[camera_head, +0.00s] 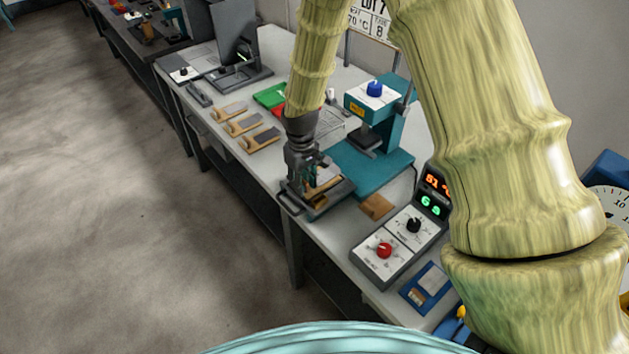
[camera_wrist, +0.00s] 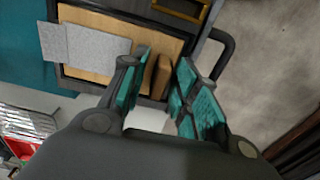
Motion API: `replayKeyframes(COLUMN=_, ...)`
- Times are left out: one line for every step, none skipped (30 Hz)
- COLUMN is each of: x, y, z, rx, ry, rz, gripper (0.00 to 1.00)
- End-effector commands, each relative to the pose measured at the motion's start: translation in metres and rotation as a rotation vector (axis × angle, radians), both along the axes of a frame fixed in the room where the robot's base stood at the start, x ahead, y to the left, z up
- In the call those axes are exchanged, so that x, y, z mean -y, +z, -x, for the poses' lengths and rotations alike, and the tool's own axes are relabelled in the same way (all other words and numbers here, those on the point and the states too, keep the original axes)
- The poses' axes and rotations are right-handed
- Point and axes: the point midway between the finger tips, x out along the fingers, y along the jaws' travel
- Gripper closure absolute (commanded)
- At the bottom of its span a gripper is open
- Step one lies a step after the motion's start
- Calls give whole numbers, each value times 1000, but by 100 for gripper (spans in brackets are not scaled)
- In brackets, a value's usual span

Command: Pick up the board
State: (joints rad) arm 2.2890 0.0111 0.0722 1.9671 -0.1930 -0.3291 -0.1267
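The board (camera_wrist: 105,52) is a flat tan wooden piece with grey sheets (camera_wrist: 85,46) lying across it and a brown block (camera_wrist: 162,76) at one end. It lies in a dark-framed tray. In the head view the board (camera_head: 325,196) is partly hidden by my gripper (camera_head: 314,178), which is low over the tray. In the wrist view my gripper (camera_wrist: 166,60) is open, its two teal-padded fingers apart, with the brown block showing between them. Whether a finger touches the block I cannot tell.
A teal press (camera_head: 378,125) stands just behind the tray. A control box (camera_head: 400,243) with red and black knobs and a small wooden block (camera_head: 376,206) are to the right. Several similar wooden pieces (camera_head: 243,124) lie to the left. The bench's front edge is close to the tray.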

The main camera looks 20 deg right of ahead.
Motion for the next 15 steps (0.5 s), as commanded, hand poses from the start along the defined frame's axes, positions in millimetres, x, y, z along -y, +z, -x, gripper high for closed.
replayKeyframes(x=0, y=0, z=0, rx=0, ry=0, rz=0, gripper=84)
replayKeyframes(x=0, y=0, z=0, rx=0, ry=-1, rz=0, gripper=90)
replayKeyframes(x=0, y=0, z=0, rx=0, ry=-1, rz=0, gripper=97)
replayKeyframes(x=0, y=0, z=0, rx=0, ry=-1, rz=0, gripper=100)
replayKeyframes(x=1, y=0, z=0, rx=0, ry=-1, rz=0, gripper=100)
replayKeyframes(x=1, y=0, z=0, rx=0, ry=-1, rz=0, gripper=100)
replayKeyframes(x=1, y=0, z=0, rx=0, ry=-1, rz=0, gripper=100)
replayKeyframes(x=0, y=0, z=0, rx=0, ry=-1, rz=0, gripper=100)
replayKeyframes(x=0, y=0, z=0, rx=0, ry=-1, rz=0, gripper=100)
replayKeyframes(x=0, y=0, z=0, rx=0, ry=0, rz=0, gripper=100)
replayKeyframes(x=0, y=0, z=0, rx=0, ry=0, rz=0, gripper=100)
replayKeyframes(x=0, y=0, z=0, rx=0, ry=0, rz=0, gripper=100)
replayKeyframes(x=0, y=0, z=0, rx=0, ry=0, rz=0, gripper=100)
replayKeyframes(x=0, y=1, z=0, rx=0, ry=0, rz=0, gripper=100)
replayKeyframes(x=0, y=1, z=0, rx=1, ry=0, rz=0, gripper=100)
